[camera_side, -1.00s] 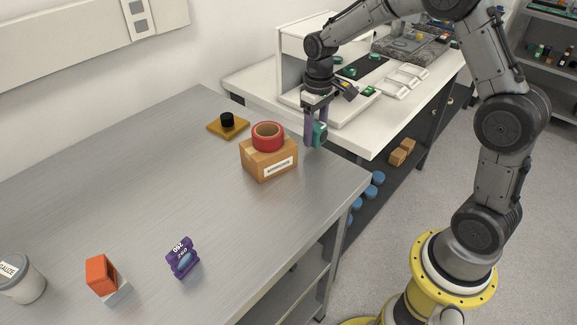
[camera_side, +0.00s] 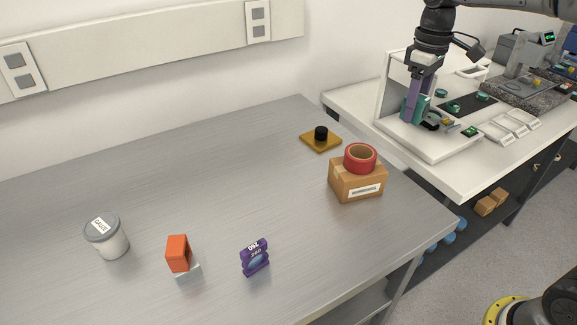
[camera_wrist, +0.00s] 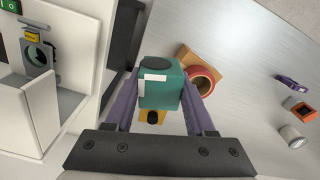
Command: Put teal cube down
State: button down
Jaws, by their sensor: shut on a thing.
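The teal cube (camera_wrist: 160,92) is between the two purple fingers of my gripper (camera_wrist: 160,82) in the wrist view. It has a dark round spot and a white patch on its visible faces. In the side view my gripper (camera_side: 415,98) points down at the white instrument on the rear bench, with the teal cube (camera_side: 421,106) partly hidden by a finger. I cannot tell whether the cube's underside touches the instrument's base.
The white instrument (camera_side: 430,145) has an upright wall close to my gripper. A cardboard box (camera_side: 350,183) carries a red tape roll (camera_side: 361,160). A mustard plate (camera_side: 313,143) with a black knob lies behind. The middle of the grey table (camera_side: 220,190) is clear.

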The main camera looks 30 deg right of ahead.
jog(key=w+a+n, duration=0.2)
jog(key=a+n, duration=0.6)
jog(key=n, duration=0.3)
jog(key=w+a+n, duration=0.2)
jog(key=a+n, duration=0.7)
jog(key=n, duration=0.2)
notch_tip(320, 180, down, 5)
jog(key=shift+d+f, duration=0.1)
jog(key=shift+d, duration=0.05)
send_near(289, 168)
jog(key=shift+s+d+f, duration=0.15)
jog(key=shift+s+f, duration=0.15)
jog(key=shift+s, duration=0.2)
jog(key=shift+s+d+f, duration=0.15)
jog(key=shift+s+f, duration=0.15)
jog(key=shift+s, duration=0.15)
jog(key=shift+w+a+f, duration=0.15)
jog(key=shift+w+f, duration=0.5)
jog(key=shift+f, duration=0.15)
jog(key=shift+w+a+f, duration=0.1)
jog(key=shift+w+f, duration=0.05)
jog(key=shift+f, duration=0.7)
jog(key=shift+w+f, duration=0.15)
jog(key=shift+f, duration=0.65)
